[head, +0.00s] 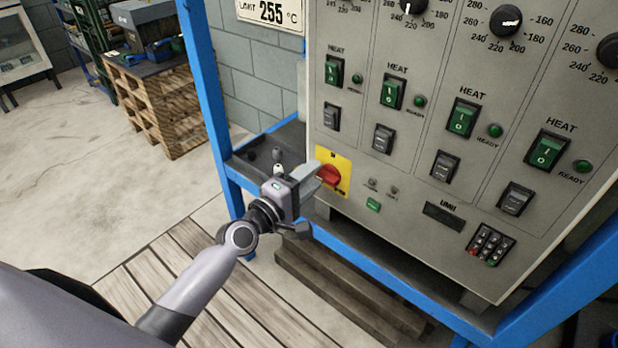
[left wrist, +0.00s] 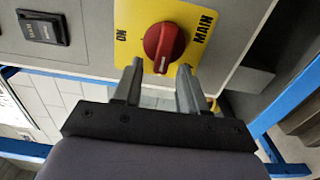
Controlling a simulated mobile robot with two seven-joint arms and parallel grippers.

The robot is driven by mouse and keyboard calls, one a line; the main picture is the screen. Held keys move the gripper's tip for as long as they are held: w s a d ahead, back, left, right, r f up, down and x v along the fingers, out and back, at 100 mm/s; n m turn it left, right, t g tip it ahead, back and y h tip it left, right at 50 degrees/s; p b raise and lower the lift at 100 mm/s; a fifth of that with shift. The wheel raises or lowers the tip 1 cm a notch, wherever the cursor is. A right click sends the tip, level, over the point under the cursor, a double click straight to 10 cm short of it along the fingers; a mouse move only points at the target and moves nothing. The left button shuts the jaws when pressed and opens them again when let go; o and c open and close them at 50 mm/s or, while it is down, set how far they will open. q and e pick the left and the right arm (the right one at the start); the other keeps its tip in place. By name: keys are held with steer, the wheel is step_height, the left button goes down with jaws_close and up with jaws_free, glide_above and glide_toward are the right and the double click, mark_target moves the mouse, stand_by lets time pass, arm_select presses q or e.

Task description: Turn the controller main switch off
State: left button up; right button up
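The main switch is a red rotary knob (head: 329,175) on a yellow plate (head: 344,168) at the lower left of the grey controller panel (head: 440,215). In the left wrist view the red knob (left wrist: 164,45) sits on the yellow plate (left wrist: 133,15), which reads "MAIN" and "ON". My left gripper (head: 316,178) is right at the knob, seen from its left side. In the left wrist view the two fingers (left wrist: 158,78) are apart, one on each side of the knob's lower end. I cannot tell whether they touch it. My right gripper is not in view.
Green HEAT switches (head: 393,94), dark switches (head: 383,138) and dials (head: 506,20) cover the panel. A keypad (head: 490,243) is at lower right. Blue frame posts (head: 205,80) surround the controller. A pallet stack (head: 165,100) stands at back left. The floor at left is clear.

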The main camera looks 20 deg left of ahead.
arm_select(q)
steer(key=v, duration=0.7)
stand_by(0.6)
steer(key=shift+s, duration=0.1)
steer(key=s+f+m+g+y+p, duration=0.2)
steer(key=s+f+m+g+p, duration=0.1)
steer(key=s+m, duration=0.5)
steer(key=s+f+m+g+y+p, duration=0.2)
steer(key=s+f+m+g+p, duration=0.1)
steer(key=s+f+m+p, duration=0.3)
steer(key=s+m, duration=0.2)
steer(key=s, duration=0.2)
steer(key=shift+s+g, duration=0.2)
steer(key=shift+g, duration=0.1)
